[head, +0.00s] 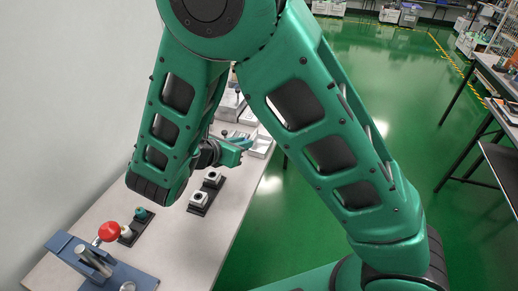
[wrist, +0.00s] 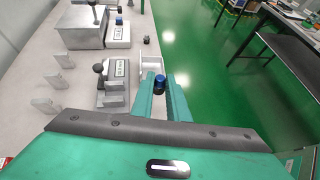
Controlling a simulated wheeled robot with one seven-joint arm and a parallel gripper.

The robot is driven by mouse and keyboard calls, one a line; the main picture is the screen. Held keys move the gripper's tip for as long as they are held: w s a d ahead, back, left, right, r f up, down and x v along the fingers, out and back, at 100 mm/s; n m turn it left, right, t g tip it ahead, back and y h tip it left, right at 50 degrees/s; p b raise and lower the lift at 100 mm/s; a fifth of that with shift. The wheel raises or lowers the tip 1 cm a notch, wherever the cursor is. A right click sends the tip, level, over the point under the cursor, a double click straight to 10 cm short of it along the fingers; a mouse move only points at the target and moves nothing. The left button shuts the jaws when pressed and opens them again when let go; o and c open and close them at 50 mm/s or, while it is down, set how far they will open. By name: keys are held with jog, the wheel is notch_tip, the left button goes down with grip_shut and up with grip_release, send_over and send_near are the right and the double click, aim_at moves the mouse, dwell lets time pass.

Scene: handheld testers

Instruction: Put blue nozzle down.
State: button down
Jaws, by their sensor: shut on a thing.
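The blue nozzle (wrist: 159,82) is a small dark blue piece in the wrist view. It sits between the two green fingers of my gripper (wrist: 160,88), which is shut on it. Its lower part is hidden between the fingers. In the head view my gripper (head: 236,150) is over the far part of the bench, and the nozzle cannot be made out there. A pale open tray (wrist: 151,52) lies just past the fingertips in the wrist view. Whether the nozzle touches anything below cannot be told.
Grey testers (wrist: 115,75) stand left of my gripper, with upright pale plates (wrist: 55,82) beyond. A larger grey box (wrist: 80,27) stands farther back. In the head view, a black holder with white pieces (head: 204,193) and a blue press with a red knob (head: 109,231) are nearer.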

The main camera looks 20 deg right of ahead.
send_over(258, 156)
jog(key=w, duration=0.1)
jog(key=f, duration=0.6)
jog(key=shift+d+f, duration=0.1)
jog(key=shift+d, duration=0.1)
jog(key=shift+f, duration=1.95)
jog(key=shift+f, duration=0.15)
jog(key=c, duration=2)
grip_release()
jog(key=shift+a+f, duration=0.1)
jog(key=shift+s+a+r, duration=0.15)
jog(key=shift+r, duration=0.1)
jog(key=v, duration=1.1)
jog(key=shift+s+a+r, duration=0.1)
jog(key=shift+a+r, duration=0.05)
jog(key=shift+r, duration=0.05)
